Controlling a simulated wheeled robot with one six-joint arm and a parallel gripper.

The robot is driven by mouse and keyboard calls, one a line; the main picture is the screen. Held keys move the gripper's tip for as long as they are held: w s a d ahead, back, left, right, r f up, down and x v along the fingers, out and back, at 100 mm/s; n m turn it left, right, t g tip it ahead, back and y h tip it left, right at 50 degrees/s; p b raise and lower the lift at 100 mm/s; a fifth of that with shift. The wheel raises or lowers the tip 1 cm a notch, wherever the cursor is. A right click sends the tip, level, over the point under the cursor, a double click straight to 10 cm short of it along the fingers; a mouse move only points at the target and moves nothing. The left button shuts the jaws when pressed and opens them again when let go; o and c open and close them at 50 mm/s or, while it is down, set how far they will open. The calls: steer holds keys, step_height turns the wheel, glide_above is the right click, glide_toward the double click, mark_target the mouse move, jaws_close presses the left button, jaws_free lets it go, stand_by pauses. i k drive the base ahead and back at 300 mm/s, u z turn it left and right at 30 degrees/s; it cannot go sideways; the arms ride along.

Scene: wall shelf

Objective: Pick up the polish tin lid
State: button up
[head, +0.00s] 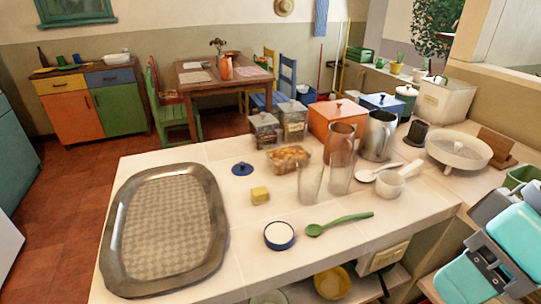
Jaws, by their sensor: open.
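A small dark blue lid with a knob on top (242,169) lies flat on the pale tiled counter, right of the tray's upper end; it looks like the polish tin lid. Nearer the front edge stands a round, blue-sided tin (279,236) with a white top face, apart from the lid. A small yellow block (260,195) sits between them. Teal and grey parts of my arm show at the lower right, far from the lid. My gripper's fingertips do not show.
A large metal tray (217,220) fills the counter's left end. A green spoon (340,224) lies right of the tin. Clear glasses (310,184), a tub of brown pieces (288,158), metal pitchers (379,136) and canisters crowd the right and back. Bare counter surrounds the lid.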

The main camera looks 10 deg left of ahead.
mark_target(241, 169)
steer(key=u, duration=0.4)
steer(key=i, duration=0.85)
steer(key=u, duration=0.7)
